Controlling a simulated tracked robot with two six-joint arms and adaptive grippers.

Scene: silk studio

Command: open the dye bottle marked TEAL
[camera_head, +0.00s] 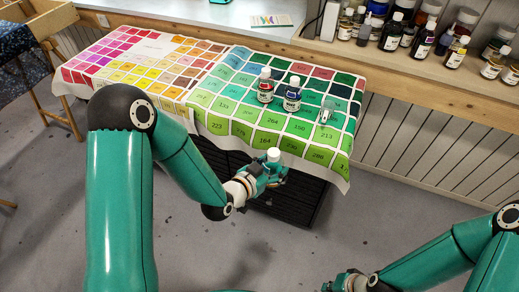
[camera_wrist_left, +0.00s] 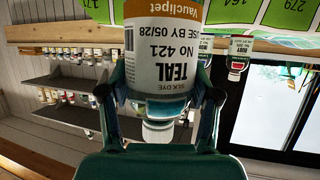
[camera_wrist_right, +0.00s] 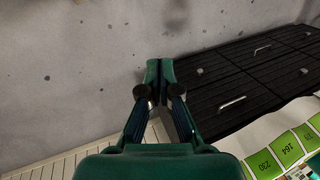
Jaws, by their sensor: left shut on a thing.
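The dye bottle marked TEAL (camera_wrist_left: 165,60) is white-labelled with an orange band and a white cap (camera_wrist_left: 158,132). My left gripper (camera_head: 268,172) is shut around it, the fingers at its cap end. In the head view the white cap (camera_head: 273,155) shows above the fingers, in front of the cloth's near edge. The cap is on the bottle. My right gripper (camera_wrist_right: 160,72) is shut and empty, its fingertips together over the floor. In the head view it sits low at the bottom edge, apart from the bottle.
A table with a colour-chart cloth (camera_head: 222,128) bears a bottle with a red label (camera_head: 265,90), a bottle with a dark blue label (camera_head: 292,98) and a small clear object (camera_head: 326,113). Many bottles line the back shelf (camera_head: 400,58). Black drawers (camera_wrist_right: 235,75) stand below the table. The floor in front is clear.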

